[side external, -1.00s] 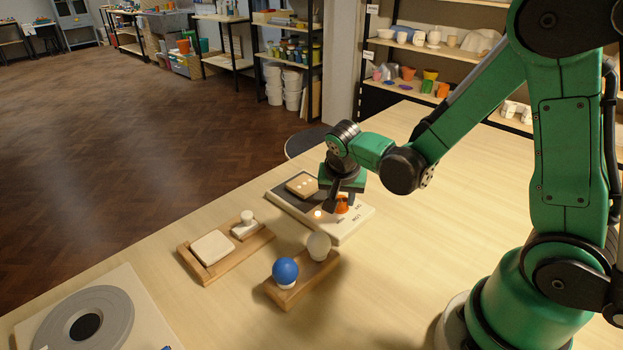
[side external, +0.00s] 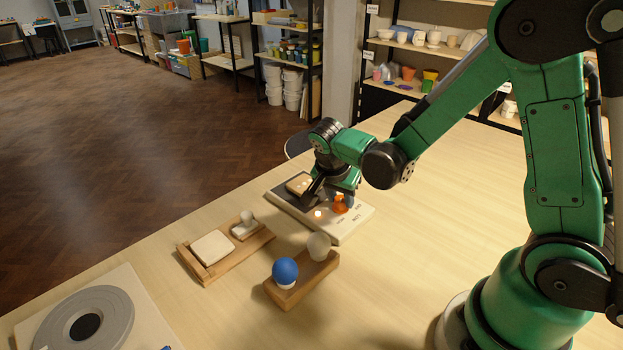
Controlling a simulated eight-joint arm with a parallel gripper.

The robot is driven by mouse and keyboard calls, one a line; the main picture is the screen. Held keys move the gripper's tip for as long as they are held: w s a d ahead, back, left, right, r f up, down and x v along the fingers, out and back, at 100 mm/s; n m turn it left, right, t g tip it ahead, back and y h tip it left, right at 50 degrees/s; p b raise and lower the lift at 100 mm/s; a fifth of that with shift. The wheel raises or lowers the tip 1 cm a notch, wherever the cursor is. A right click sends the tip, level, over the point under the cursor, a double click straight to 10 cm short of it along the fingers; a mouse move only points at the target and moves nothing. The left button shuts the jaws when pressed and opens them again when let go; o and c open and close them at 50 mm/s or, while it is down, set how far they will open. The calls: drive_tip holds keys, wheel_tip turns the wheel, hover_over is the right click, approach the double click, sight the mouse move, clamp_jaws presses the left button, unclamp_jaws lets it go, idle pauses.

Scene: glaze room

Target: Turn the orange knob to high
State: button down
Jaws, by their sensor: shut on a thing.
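The orange knob (side external: 340,207) stands on the pale part of a control panel (side external: 335,232), with small dark markings beside it. My gripper (side external: 331,201) is over the panel from above, shut on the orange knob, with one dark finger to its left and the other partly behind it. The exact contact is hard to make out. A small lamp (side external: 318,214) glows on the panel in front of the knob. The markings are too small to read, so the knob's setting cannot be told.
A wooden holder (side external: 318,279) with a blue ball (side external: 285,271) and a pale ball (side external: 319,246) stands in front of the panel. A wooden tray (side external: 197,270) with pale blocks is to the left. A grey wheel (side external: 112,318) lies at the front left. The table's right side is clear.

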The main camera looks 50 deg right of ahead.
drive_tip(key=c, duration=0.5)
unclamp_jaws()
drive_tip(key=shift+c, duration=0.2)
drive_tip(key=shift+v, duration=2.8)
